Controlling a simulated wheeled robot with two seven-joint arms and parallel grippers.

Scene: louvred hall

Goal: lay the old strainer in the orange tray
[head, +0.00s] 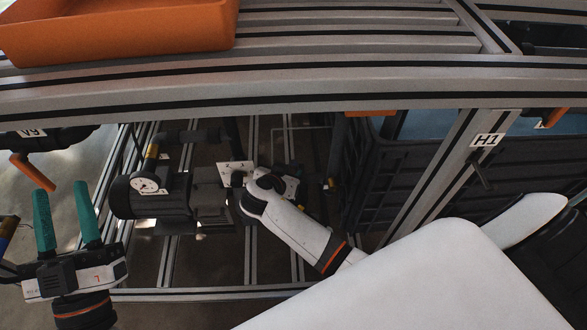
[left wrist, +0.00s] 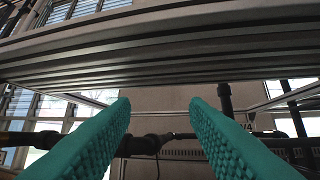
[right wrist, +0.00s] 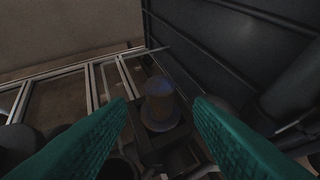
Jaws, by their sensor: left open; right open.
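The orange tray (head: 130,48) sits on the slatted bench top at the upper left of the head view; its inside is mostly cut off. A dull brown-grey cylinder (right wrist: 159,100) with a wider base, possibly the old strainer, stands on a dark block in the right wrist view. My right gripper (right wrist: 160,112) is open, its teal fingers either side of the cylinder in the picture; contact is not visible. My left gripper (head: 61,190) is open and empty at the lower left, below the bench edge.
The bench's front rail (head: 290,88) runs above both grippers. A black pump or motor (head: 165,195) stands below it, left of my right arm.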

